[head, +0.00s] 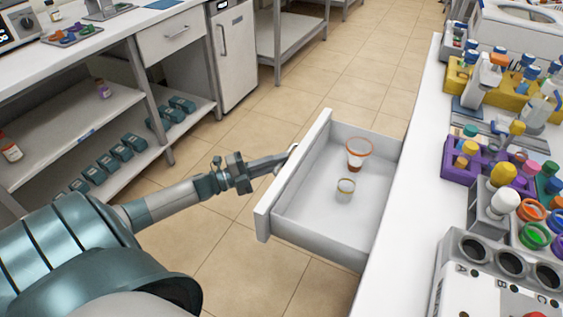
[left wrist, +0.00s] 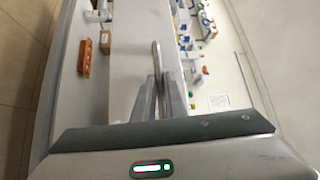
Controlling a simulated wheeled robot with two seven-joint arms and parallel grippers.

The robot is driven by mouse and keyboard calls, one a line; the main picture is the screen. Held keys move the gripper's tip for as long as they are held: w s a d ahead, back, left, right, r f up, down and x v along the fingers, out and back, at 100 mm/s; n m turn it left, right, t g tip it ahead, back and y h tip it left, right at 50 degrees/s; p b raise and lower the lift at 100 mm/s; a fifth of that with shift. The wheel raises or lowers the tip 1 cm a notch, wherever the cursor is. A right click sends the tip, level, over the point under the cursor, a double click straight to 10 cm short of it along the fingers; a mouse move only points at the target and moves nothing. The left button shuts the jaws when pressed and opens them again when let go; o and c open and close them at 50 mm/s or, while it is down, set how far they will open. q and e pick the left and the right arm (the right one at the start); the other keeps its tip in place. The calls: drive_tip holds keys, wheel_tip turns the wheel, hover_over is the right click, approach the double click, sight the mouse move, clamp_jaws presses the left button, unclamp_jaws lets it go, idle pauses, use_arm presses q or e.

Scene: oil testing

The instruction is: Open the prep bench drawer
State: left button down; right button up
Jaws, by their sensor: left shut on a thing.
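The prep bench drawer (head: 320,205) is pulled well out from the left side of the white bench on the right in the head view. Its inside shows, with an orange-rimmed cup (head: 359,153) and a small yellow-rimmed cup (head: 345,190) in it. My left gripper (head: 284,160) is at the outer face of the drawer front and shut on the drawer handle (head: 292,151), which is mostly hidden by the fingers. In the left wrist view the fingers (left wrist: 163,98) close around the thin handle bar (left wrist: 155,62). My right gripper is not in view.
The bench top (head: 400,245) on the right carries a purple rack (head: 462,168), a yellow rack (head: 520,103) and a block with wells (head: 500,265). Shelves with teal boxes (head: 108,163) stand at the left. The tiled floor (head: 240,262) around the drawer is clear.

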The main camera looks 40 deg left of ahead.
use_arm(q)
drive_tip(key=shift+f, duration=0.1)
drive_tip(key=c, duration=1.8)
unclamp_jaws()
